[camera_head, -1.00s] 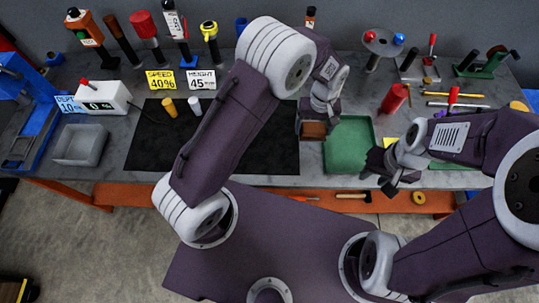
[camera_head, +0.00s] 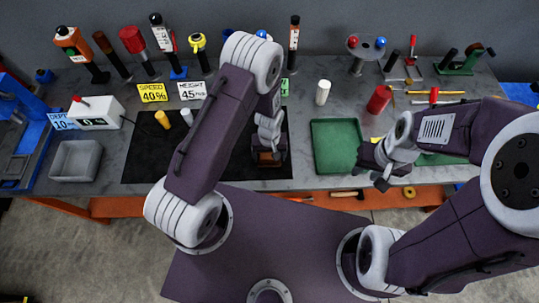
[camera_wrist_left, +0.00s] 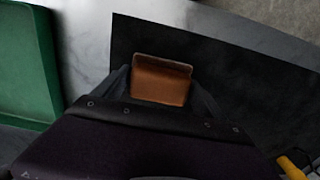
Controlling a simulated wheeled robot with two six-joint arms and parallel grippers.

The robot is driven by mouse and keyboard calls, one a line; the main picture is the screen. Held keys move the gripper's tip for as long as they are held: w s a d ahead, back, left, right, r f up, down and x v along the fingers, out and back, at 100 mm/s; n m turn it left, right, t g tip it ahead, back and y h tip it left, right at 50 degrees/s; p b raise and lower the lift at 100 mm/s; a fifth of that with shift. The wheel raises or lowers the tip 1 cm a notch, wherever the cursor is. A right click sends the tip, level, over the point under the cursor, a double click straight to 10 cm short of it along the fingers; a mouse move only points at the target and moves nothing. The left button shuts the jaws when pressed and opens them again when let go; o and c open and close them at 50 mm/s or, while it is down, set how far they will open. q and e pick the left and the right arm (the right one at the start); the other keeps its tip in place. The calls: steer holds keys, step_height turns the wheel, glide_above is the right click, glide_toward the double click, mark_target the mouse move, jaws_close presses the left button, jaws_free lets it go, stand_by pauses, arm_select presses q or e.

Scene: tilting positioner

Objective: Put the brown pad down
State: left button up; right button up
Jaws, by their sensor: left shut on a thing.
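The brown pad (camera_head: 268,158) is between the fingers of my left gripper (camera_head: 269,154), over the right part of the black mat (camera_head: 225,163) near its front edge. In the left wrist view the brown pad (camera_wrist_left: 161,80) sits between the two fingers of my left gripper (camera_wrist_left: 160,90), with the black mat (camera_wrist_left: 240,75) around and beyond it. I cannot tell whether the pad touches the mat. My right gripper (camera_head: 376,176) is at the front edge of the table, right of the green tray; its fingers are too small to judge.
The green tray (camera_head: 336,169) lies right of the mat. A yellow peg (camera_head: 162,119) and a pale peg (camera_head: 187,117) stand on the mat's left half. A white cylinder (camera_head: 322,93) and a red cylinder (camera_head: 379,99) stand behind the tray. A grey bin (camera_head: 76,162) is at left.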

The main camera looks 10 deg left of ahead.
arm_select(q)
steer(key=shift+f, duration=0.4)
steer(key=shift+f, duration=0.2)
steer(key=o, duration=1.7)
steer(key=shift+r, duration=0.1)
